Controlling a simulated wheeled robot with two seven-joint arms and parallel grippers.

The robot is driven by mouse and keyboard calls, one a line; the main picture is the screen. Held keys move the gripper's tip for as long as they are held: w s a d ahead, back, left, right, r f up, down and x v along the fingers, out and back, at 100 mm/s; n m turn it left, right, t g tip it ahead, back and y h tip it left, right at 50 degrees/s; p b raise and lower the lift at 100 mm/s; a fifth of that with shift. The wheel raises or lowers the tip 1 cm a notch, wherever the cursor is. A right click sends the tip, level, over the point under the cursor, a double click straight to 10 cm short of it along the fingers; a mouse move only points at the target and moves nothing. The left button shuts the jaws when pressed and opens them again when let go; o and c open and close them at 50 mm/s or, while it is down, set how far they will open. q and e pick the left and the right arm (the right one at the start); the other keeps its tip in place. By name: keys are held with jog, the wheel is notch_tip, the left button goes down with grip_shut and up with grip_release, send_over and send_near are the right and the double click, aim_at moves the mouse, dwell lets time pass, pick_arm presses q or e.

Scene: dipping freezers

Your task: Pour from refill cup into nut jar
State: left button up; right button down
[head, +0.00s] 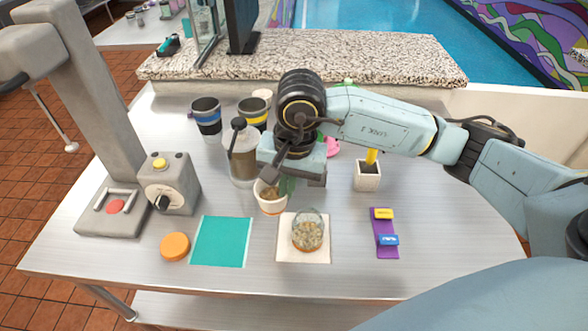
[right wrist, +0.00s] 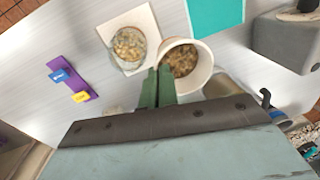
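The refill cup (head: 272,207), white with an orange band, holds brown nut pieces; it also shows in the right wrist view (right wrist: 205,77). My right gripper (head: 284,186) is shut on the cup's wall, its green fingers (right wrist: 158,82) close together at the rim. The nut jar (head: 308,233) is clear glass with some nuts inside and stands upright on a white mat (head: 287,256). In the right wrist view the jar (right wrist: 128,46) is just beside the cup, apart from it. Whether the cup touches the table is unclear. My left gripper is not in view.
A teal mat (head: 221,242) and orange lid (head: 175,246) lie left of the jar; a purple strip (head: 381,245) with tags lies right. A tall lidded container (head: 240,160), dark cups (head: 206,115) and a white pot (head: 367,177) stand behind. A grey machine (head: 170,188) stands at left.

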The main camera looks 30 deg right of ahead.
jog(key=s+a+r+m+h+p, duration=0.1)
jog(key=s+r+m+p, duration=0.3)
jog(key=m, duration=0.5)
jog(key=s+a+r+m+h+p, duration=0.1)
jog(key=s+r+m+p, duration=0.15)
jog(key=m+p, duration=0.45)
jog(key=d+f+m+y+b, duration=0.2)
jog(key=d+f+y+b, duration=0.2)
jog(key=y+b, duration=0.8)
jog(key=b, duration=0.7)
jog(key=shift+w+d+y, duration=0.15)
jog(key=shift+w+y, duration=0.15)
jog(key=shift+y, duration=0.1)
jog(key=shift+f, duration=0.1)
